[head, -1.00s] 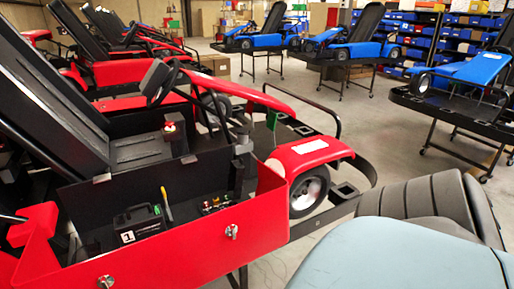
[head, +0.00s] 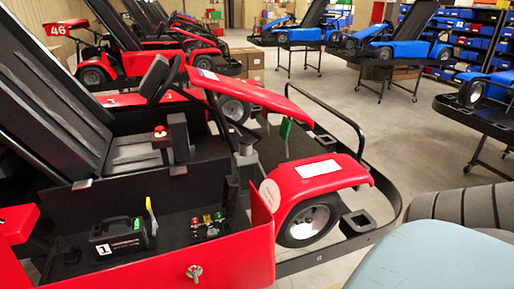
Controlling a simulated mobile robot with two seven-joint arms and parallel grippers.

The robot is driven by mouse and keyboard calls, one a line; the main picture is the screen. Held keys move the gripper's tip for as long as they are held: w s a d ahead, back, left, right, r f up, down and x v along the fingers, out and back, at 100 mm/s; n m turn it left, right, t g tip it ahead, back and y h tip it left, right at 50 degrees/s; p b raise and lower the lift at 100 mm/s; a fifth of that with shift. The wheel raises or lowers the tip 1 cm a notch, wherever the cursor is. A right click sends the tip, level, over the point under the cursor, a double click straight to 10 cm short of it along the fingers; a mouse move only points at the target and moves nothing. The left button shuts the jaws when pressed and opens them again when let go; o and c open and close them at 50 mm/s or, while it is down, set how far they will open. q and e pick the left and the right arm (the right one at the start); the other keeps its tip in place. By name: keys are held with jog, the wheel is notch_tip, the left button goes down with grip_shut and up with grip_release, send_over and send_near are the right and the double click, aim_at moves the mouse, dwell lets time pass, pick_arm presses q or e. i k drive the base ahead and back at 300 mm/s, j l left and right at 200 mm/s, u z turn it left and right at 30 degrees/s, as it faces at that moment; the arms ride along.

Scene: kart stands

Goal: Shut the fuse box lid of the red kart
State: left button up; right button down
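The red kart (head: 318,169) fills the left and middle of the head view. Its side bay is open from above, behind a red side panel (head: 235,262) with a wing-shaped latch. In the bay are a black box marked 1 (head: 120,237), with a handle and green mark, a yellow-tipped stick (head: 151,214), and a small unit with red and green knobs (head: 208,228). I cannot tell which part is the fuse box or its lid. Neither gripper is in view.
A black bumper rail (head: 385,222) rings the kart's front wheel. More red karts (head: 120,58) stand behind at left, blue karts (head: 395,48) on stands at back right. The floor (head: 425,140) between is clear. Part of my own arm seems to fill the lower right corner.

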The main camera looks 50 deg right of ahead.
aim_at(231, 185)
jog(key=l, duration=0.75)
jog(key=k+l, duration=0.15)
jog(key=l, duration=0.6)
